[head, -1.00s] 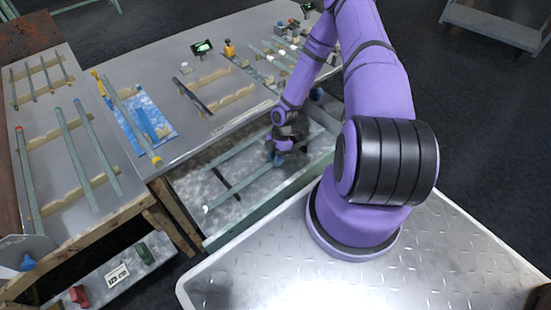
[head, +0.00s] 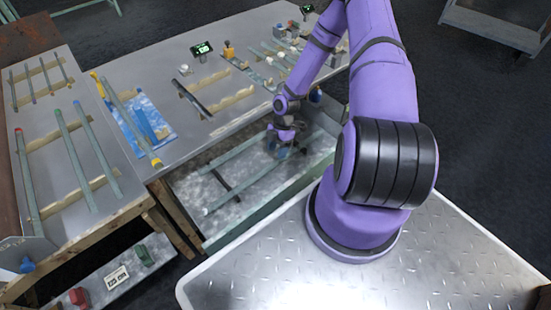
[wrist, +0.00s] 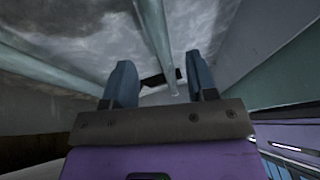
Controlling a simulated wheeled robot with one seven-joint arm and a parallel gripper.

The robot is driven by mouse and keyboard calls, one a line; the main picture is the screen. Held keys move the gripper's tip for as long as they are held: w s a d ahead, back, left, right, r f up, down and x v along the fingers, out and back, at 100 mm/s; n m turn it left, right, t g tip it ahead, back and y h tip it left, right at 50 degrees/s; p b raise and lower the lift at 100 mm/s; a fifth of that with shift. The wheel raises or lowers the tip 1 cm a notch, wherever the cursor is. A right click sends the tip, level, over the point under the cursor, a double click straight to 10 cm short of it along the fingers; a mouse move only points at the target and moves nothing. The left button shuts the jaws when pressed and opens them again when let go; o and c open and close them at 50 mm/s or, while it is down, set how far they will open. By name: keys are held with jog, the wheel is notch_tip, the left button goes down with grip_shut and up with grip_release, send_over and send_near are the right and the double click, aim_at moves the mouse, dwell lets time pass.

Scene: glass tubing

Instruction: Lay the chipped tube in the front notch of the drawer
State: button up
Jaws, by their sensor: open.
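The open drawer (head: 185,187) holds two pale green glass tubes lying across a dark notched rail (head: 222,183). The front tube (head: 235,190) has a whitish end at the lower left. The rear tube (head: 225,153) lies behind it. I cannot make out a chip on either. My gripper (head: 279,152) is over the drawer's right part, pointing down. In the wrist view its two blue fingers (wrist: 162,82) stand apart. A tube (wrist: 156,35) ends between them, with visible gaps on both sides. Another tube (wrist: 50,70) lies to the left. The front notch is not clearly visible.
The drawer's front wall (head: 270,208) and the bench edge above bound the space around my gripper. The bench has wooden racks, a blue mat (head: 135,125) and a small display (head: 201,48). More tubes (head: 75,160) lie on the left table.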

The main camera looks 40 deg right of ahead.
jog(key=w+d+r+m+h, duration=0.2)
jog(key=r, duration=1.1)
jog(key=w+d+r+m+h, duration=0.1)
jog(key=d+r+m+h, duration=0.1)
jog(key=r, duration=1.1)
jog(key=s+a+r+m+t+h, duration=0.1)
jog(key=a+r+m, duration=0.15)
jog(key=r, duration=0.55)
jog(key=s+a+r+m+t+h, duration=0.1)
jog(key=a+r+m, duration=0.15)
jog(key=r, duration=0.65)
jog(key=s+a+r+m+t, duration=0.2)
jog(key=s+a+r+m, duration=0.2)
jog(key=s+r, duration=0.4)
jog(key=s+a+r+m+t+y, duration=0.1)
jog(key=s+a+r+m+t, duration=0.2)
jog(key=s, duration=0.9)
jog(key=a+r+m, duration=0.2)
jog(key=a+r, duration=0.2)
jog(key=r, duration=0.2)
jog(key=shift+s+a+r+t+y, duration=0.25)
jog(key=shift+a+r+t+y, duration=0.05)
